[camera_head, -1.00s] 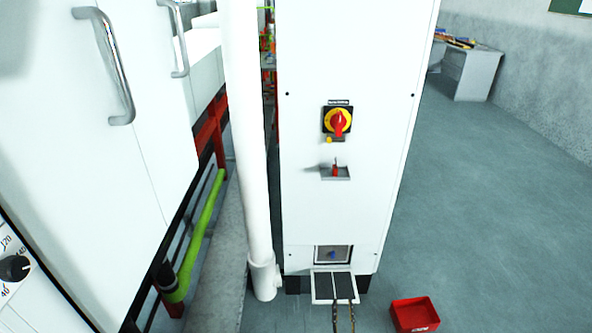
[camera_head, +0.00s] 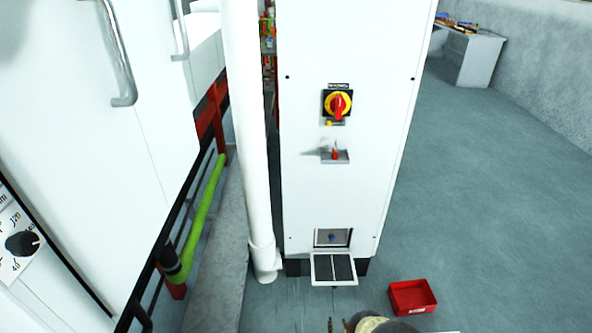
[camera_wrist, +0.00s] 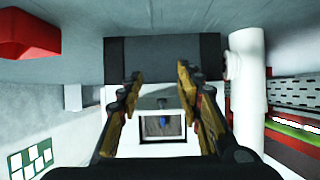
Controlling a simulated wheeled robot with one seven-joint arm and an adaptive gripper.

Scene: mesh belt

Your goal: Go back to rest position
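My gripper (camera_head: 339,325) shows only at the bottom edge of the head view, below the white cabinet's lowered flap (camera_head: 333,270) and apart from it. In the wrist view my gripper (camera_wrist: 160,75) has its two fingers spread, with nothing between them. Beyond the fingers is the small cabinet opening (camera_head: 332,238) with a blue item (camera_wrist: 163,104) inside. The blue item looks small and dim in the head view.
A white cabinet (camera_head: 345,190) with a red-yellow switch (camera_head: 338,104) stands ahead. A white pipe (camera_head: 250,150) and a green pipe (camera_head: 205,210) are left of it. A red bin (camera_head: 412,297) sits on the floor, right. The floor (camera_head: 480,190) behind the bin is clear.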

